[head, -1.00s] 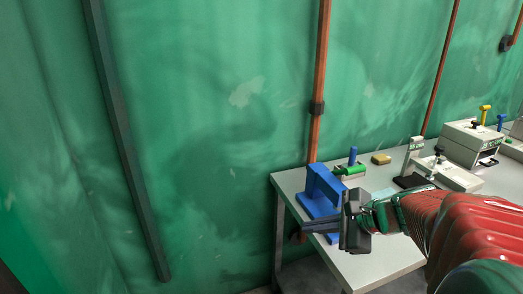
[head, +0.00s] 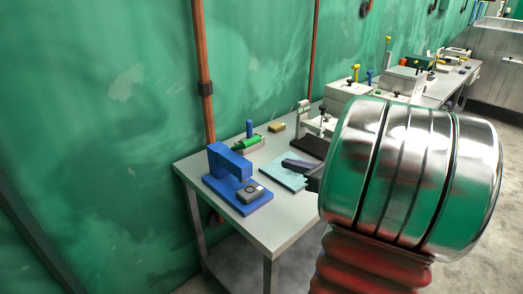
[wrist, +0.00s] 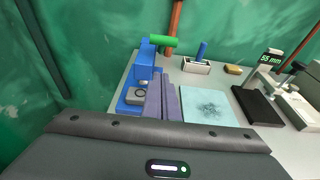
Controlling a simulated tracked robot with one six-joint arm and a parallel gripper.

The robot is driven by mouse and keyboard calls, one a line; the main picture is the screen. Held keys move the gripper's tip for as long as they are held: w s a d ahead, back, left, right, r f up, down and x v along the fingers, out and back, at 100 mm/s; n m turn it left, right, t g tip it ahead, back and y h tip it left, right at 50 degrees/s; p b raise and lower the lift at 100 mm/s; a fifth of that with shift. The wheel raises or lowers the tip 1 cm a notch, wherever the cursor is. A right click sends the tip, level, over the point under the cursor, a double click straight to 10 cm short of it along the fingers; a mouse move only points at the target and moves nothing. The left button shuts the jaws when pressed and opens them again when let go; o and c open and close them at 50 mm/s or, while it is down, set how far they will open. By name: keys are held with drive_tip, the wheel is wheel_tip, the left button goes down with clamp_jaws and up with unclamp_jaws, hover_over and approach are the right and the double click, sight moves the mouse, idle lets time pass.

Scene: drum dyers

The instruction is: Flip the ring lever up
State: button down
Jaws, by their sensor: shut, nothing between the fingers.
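A blue press-like stand (head: 226,164) with an overhanging arm stands at the near left corner of the table. A grey block with a dark ring (head: 250,191) sits on its base; the block also shows in the wrist view (wrist: 138,93). A green cylinder (wrist: 163,41) lies level by the top of the blue stand in the wrist view, like a handle; whether it is joined to the stand is unclear. It also shows in the head view (head: 244,143). My gripper (head: 285,163) is shut and empty, right of the blue stand and apart from it in the head view.
The white table (head: 264,236) holds a pale blue sheet (wrist: 208,109), a white holder with a blue peg (wrist: 197,65), a yellow block (wrist: 234,70) and a gauge marked 55 mm (wrist: 269,62). More devices stand farther right. The green wall is behind.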

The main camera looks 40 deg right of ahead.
drive_tip(key=w, duration=1.3)
drive_tip(key=shift+a+f, duration=0.2)
drive_tip(key=shift+f, duration=0.15)
drive_tip(key=shift+w+d+r, duration=0.1)
drive_tip(key=shift+r, duration=0.1)
